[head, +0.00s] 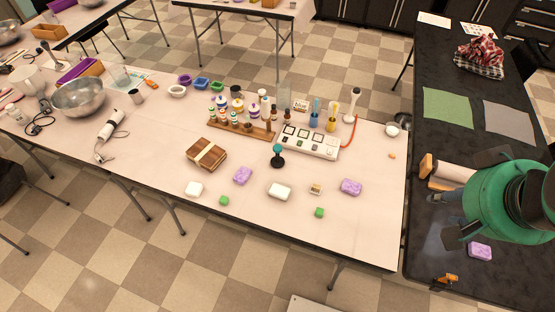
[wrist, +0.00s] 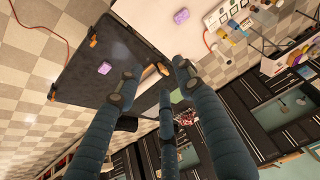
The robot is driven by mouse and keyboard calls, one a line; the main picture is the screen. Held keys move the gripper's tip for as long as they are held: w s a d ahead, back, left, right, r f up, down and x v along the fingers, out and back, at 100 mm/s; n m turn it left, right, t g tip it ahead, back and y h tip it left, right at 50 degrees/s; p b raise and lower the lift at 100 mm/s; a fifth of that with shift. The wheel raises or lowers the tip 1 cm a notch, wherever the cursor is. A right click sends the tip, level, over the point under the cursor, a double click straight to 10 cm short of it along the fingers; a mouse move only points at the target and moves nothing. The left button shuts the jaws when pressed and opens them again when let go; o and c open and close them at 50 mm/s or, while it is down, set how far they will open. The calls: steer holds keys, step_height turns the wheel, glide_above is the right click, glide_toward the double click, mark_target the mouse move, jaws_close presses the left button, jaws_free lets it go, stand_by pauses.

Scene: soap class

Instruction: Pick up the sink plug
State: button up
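No thing in either view can be made out for certain as the sink plug. A small dark piece with a teal knob and round black base (head: 277,155) stands upright on the pale table (head: 330,225) in the head view; I cannot tell whether it is the plug or a stamp. My gripper (wrist: 155,88) shows in the wrist view with its blue fingers spread apart and nothing between them. In the head view my green arm end covers part of the black counter at the right, well away from the dark piece.
The black counter (head: 430,255) bears a purple soap (head: 480,250), a green cloth (head: 447,108) and clamps. The pale table's front right is mostly clear.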

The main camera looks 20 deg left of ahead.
steer(key=w+a+f+n+g+p, duration=0.1)
steer(key=w+a, duration=0.6)
steer(key=w, duration=0.4)
steer(key=w+a+f+n+g+p, duration=0.1)
steer(key=w+a, duration=0.6)
steer(key=w, duration=0.5)
steer(key=n+g+p, duration=0.2)
steer(key=g+p, duration=0.1)
steer(key=g, duration=0.1)
glide_above(277, 147)
steer(key=f, duration=3.5)
steer(key=shift+d+f, duration=0.1)
steer(key=shift+d, duration=0.1)
steer(key=shift+s+a+f, duration=0.1)
steer(key=shift+a+f, duration=0.1)
steer(key=shift+f, duration=0.2)
steer(key=shift+f, duration=4.25)
